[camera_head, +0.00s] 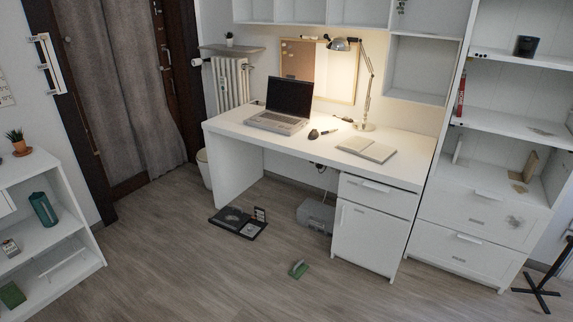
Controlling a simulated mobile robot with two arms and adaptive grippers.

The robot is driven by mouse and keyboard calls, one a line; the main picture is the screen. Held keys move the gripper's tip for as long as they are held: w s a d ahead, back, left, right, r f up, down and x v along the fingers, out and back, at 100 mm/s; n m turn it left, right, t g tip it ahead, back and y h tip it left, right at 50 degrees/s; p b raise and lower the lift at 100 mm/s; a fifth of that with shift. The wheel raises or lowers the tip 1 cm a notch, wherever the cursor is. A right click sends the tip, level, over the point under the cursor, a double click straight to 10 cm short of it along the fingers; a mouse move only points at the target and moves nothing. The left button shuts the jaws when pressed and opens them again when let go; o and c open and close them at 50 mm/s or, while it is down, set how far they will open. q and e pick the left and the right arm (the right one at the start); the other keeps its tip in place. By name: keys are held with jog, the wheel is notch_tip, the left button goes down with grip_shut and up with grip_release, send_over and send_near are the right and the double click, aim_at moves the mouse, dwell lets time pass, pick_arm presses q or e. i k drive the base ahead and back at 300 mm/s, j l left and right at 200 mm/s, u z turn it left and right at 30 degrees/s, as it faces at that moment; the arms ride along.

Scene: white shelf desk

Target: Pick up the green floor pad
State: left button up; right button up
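A small green pad (298,270) lies on the wooden floor in front of the white desk, left of the desk's drawer cabinet. It looks slightly tilted, with a lighter grey-green part at its upper end; it is too small to tell more. Neither of my grippers is in view.
The white desk (230,126) holds a laptop (289,103), a lamp and a notebook. A dark tray-like item (238,222) and a grey box (316,214) lie on the floor under it. A white shelf (75,238) stands left, holding another green item (12,294). The foreground floor is clear.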

aim_at(297, 271)
jog(key=i+z, duration=0.1)
jog(key=i, duration=0.5)
jog(key=i+j+z, duration=0.1)
jog(key=i, duration=0.5)
jog(key=i+j+z, duration=0.1)
jog(key=i, duration=0.5)
jog(key=i+j+z, duration=0.15)
jog(key=i, duration=0.4)
jog(key=j, duration=0.1)
